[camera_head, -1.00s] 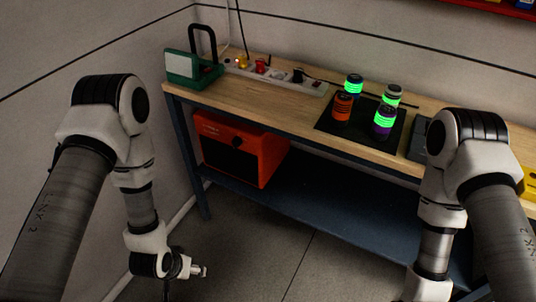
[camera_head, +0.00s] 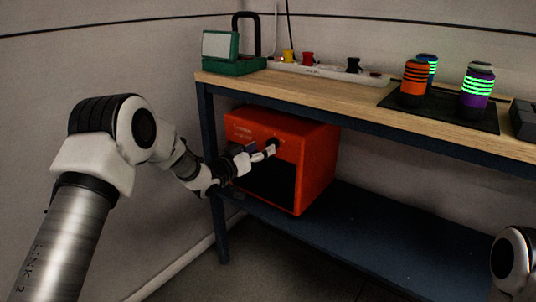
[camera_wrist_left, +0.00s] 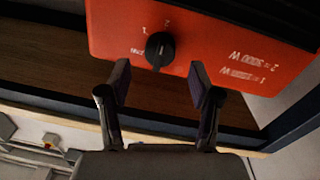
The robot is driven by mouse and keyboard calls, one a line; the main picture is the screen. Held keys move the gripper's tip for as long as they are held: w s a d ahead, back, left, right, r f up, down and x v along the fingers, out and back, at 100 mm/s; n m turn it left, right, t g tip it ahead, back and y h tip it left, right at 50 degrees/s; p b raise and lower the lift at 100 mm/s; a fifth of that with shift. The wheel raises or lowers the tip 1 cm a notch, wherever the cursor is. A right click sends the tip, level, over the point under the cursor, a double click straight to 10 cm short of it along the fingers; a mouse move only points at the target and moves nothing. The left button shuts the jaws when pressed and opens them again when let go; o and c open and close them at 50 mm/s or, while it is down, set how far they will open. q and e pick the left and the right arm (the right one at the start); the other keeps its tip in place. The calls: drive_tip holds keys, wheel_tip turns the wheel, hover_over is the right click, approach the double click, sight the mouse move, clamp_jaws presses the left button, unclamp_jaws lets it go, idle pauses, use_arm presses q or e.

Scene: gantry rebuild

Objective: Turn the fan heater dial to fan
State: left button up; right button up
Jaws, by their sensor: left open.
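The orange fan heater (camera_head: 317,165) stands on the lower shelf under the bench, its dark grille facing me. In the left wrist view the heater's orange panel (camera_wrist_left: 215,45) appears upside down, with a round black dial (camera_wrist_left: 160,50) and small white marks around it. I cannot surely tell which mark the dial points to. My left gripper (camera_head: 268,152) is in front of the heater's upper front, by the dial. In the left wrist view the open fingers (camera_wrist_left: 160,78) are apart, with the dial centred just beyond their tips and nothing between them. My right gripper is out of view.
The wooden bench top (camera_head: 340,85) overhangs the heater. On it are a green device (camera_head: 235,65), a power strip (camera_head: 310,70) with plugs, and several glowing canisters on a black mat (camera_head: 440,117). The blue lower shelf (camera_head: 390,225) is clear right of the heater.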

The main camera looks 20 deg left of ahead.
sight(268, 145)
use_arm(q)
drive_tip(key=x, duration=0.3)
drive_tip(key=shift+w+d+f, duration=0.1)
drive_tip(key=shift+w, duration=0.15)
drive_tip(key=c, duration=1.1)
drive_tip(key=shift+c, duration=0.2)
